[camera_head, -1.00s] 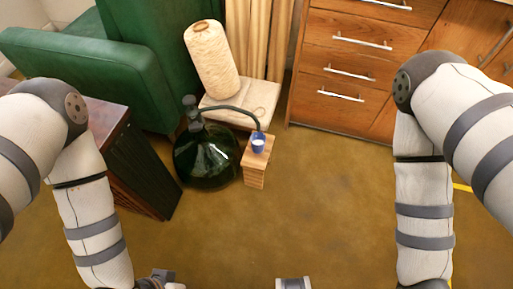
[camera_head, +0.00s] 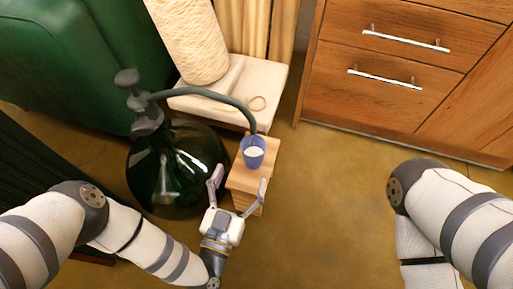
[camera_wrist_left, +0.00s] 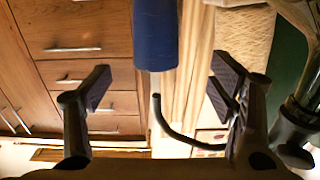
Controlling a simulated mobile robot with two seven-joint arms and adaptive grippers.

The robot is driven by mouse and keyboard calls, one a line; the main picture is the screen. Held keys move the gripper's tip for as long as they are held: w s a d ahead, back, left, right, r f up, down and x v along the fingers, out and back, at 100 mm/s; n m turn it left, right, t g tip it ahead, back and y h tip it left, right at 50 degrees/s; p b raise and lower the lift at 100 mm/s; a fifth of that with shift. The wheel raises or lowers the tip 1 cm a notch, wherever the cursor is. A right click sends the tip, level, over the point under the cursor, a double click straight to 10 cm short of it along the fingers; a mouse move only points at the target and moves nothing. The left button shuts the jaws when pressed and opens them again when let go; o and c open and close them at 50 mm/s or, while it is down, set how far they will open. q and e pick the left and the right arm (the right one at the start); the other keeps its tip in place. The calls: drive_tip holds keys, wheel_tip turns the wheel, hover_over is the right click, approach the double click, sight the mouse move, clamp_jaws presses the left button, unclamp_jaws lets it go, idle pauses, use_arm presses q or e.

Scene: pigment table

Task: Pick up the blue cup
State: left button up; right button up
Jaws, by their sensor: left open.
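The blue cup (camera_head: 253,152) stands upright on a small wooden block stand (camera_head: 243,180), with something white inside it. My left gripper (camera_head: 240,184) is open, with its fingers spread on the near side of the cup and pointing toward it. In the left wrist view the cup (camera_wrist_left: 155,35) shows at the top centre, ahead of and between the open fingertips (camera_wrist_left: 160,88). The fingers do not appear to touch the cup. My right gripper is outside the views; only part of the right arm shows.
A dark green glass bottle (camera_head: 172,170) with a curved hose (camera_head: 215,92) stands just left of the stand. Behind are a pale slab (camera_head: 225,103), a large spool (camera_head: 188,40) and a green armchair (camera_head: 60,60). Wooden drawers (camera_head: 400,60) stand at the back right. The floor (camera_head: 330,200) right of the stand is clear.

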sight(250, 158)
use_arm(q)
drive_tip(key=b+x, duration=0.1)
drive_tip(key=x, duration=0.3)
drive_tip(key=b+x, duration=0.2)
drive_tip(key=x, duration=0.3)
drive_tip(key=shift+d+f, duration=0.15)
drive_tip(key=shift+d, duration=0.1)
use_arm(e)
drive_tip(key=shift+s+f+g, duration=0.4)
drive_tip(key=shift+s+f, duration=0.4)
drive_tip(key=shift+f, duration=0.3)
use_arm(q)
drive_tip(key=c, duration=1.4)
drive_tip(key=shift+c, duration=0.2)
drive_tip(key=shift+r, duration=0.25)
